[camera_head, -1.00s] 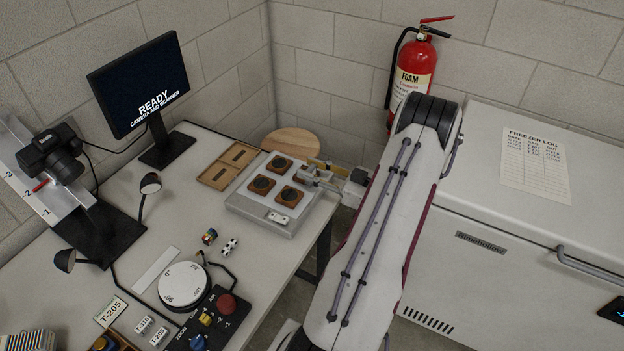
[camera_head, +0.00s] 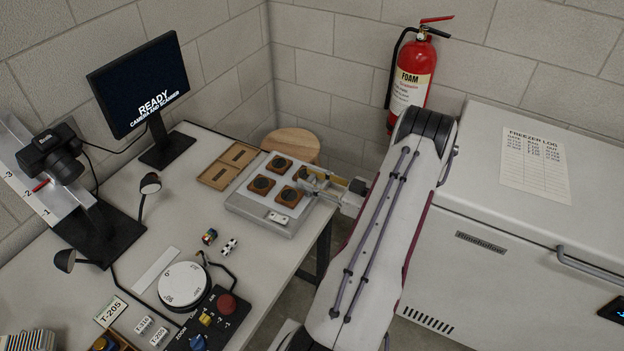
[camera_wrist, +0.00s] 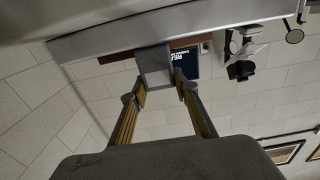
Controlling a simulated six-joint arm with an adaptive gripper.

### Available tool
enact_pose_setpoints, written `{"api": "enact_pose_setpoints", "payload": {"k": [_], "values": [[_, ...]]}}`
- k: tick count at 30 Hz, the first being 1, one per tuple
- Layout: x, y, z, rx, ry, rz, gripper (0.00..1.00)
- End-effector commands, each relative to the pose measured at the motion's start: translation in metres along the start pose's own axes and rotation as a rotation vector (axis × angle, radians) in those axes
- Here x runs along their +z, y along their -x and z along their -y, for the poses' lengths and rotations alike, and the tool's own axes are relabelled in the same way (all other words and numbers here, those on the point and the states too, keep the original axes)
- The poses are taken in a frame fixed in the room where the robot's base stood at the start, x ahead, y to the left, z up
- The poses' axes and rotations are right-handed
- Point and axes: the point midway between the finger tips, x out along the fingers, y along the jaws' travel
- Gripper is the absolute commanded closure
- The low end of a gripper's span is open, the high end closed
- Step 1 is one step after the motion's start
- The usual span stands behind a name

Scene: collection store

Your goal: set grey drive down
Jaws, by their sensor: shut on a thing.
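The grey drive (camera_wrist: 154,66) shows in the wrist view as a plain grey block between the two fingertips of my gripper (camera_wrist: 161,90). My gripper is shut on it. In the head view my gripper (camera_head: 309,181) is at the right edge of the grey tray (camera_head: 247,214), beside the brown square blocks. The drive is too small and too covered by the fingers there to make out clearly. I cannot tell whether it touches the tray.
Several brown square blocks with dark round centres (camera_head: 262,184) and a small pale piece (camera_head: 278,218) sit on the tray. A shallow wooden case (camera_head: 214,177) lies left of it. A round stool (camera_head: 292,142) stands behind, a white freezer (camera_head: 480,250) at right.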

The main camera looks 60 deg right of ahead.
Motion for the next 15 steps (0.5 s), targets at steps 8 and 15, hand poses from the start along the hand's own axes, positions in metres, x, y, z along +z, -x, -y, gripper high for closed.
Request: {"api": "enact_pose_setpoints", "payload": {"k": [8,15], "values": [[0.0027,0.0000,0.0000,0.000,0.000,0.000,0.93],[0.0031,0.0000,0.0000,0.000,0.000,0.000,0.54]]}}
